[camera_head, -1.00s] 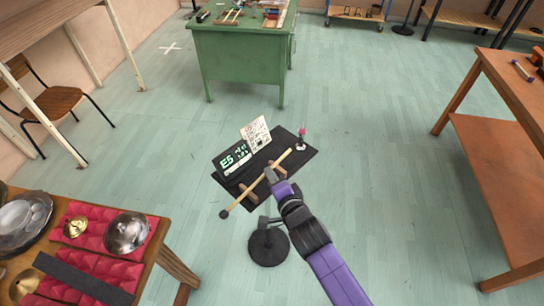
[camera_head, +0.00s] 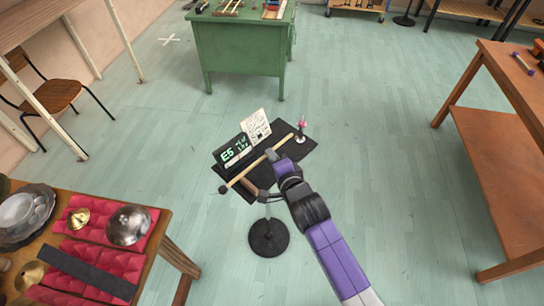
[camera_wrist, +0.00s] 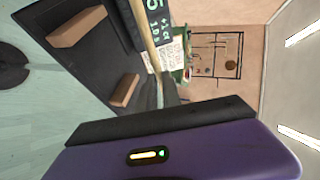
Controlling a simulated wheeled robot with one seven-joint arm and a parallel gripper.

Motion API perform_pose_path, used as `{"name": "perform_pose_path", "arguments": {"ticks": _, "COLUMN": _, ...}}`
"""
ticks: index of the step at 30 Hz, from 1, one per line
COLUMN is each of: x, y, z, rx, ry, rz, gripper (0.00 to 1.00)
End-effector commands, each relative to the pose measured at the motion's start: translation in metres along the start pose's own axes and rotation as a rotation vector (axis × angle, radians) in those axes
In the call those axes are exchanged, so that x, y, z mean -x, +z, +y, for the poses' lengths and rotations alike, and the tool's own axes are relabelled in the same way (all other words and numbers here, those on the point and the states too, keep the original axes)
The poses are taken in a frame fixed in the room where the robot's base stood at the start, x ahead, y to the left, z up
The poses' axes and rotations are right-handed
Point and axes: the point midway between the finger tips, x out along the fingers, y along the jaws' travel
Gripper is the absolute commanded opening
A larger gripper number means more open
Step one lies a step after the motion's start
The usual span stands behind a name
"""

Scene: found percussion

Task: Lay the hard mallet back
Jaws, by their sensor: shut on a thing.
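The hard mallet (camera_head: 247,173), a pale wooden stick with a small dark head at its lower left, lies slantwise over the small black-topped stand (camera_head: 293,153). My gripper (camera_head: 272,156) is shut on its shaft toward the upper right end. In the wrist view the shaft (camera_wrist: 149,40) runs up from between my fingers (camera_wrist: 166,92), its head out of frame. Two wooden rest blocks, one farther (camera_wrist: 78,26) and one nearer (camera_wrist: 124,90), stand on the black top beside the shaft, not under it in that view. The height of the mallet above the top is hard to tell.
A lit tuner display reading E5 (camera_head: 236,151) and a white card (camera_head: 256,127) stand at the stand's back edge, close to the mallet. A small pink-topped item (camera_head: 301,129) is at its right corner. A table with metal bowls (camera_head: 128,225) is at left; floor around is clear.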

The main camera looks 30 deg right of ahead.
Motion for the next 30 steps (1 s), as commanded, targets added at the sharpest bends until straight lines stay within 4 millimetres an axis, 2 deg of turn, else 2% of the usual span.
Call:
{"name": "perform_pose_path", "arguments": {"ticks": 1, "x": -0.003, "y": 0.001, "z": 0.008, "rx": 0.000, "ry": 0.000, "rz": 0.000, "gripper": 0.00}}
{"name": "perform_pose_path", "arguments": {"ticks": 9, "x": -0.013, "y": 0.005, "z": 0.035, "rx": 0.000, "ry": -0.001, "rz": 0.001, "gripper": 0.00}}
{"name": "perform_pose_path", "arguments": {"ticks": 15, "x": -0.018, "y": 0.008, "z": 0.049, "rx": 0.000, "ry": -0.001, "rz": 0.000, "gripper": 0.00}}
{"name": "perform_pose_path", "arguments": {"ticks": 30, "x": -0.018, "y": 0.008, "z": 0.051, "rx": 0.000, "ry": -0.001, "rz": 0.000, "gripper": 0.00}}
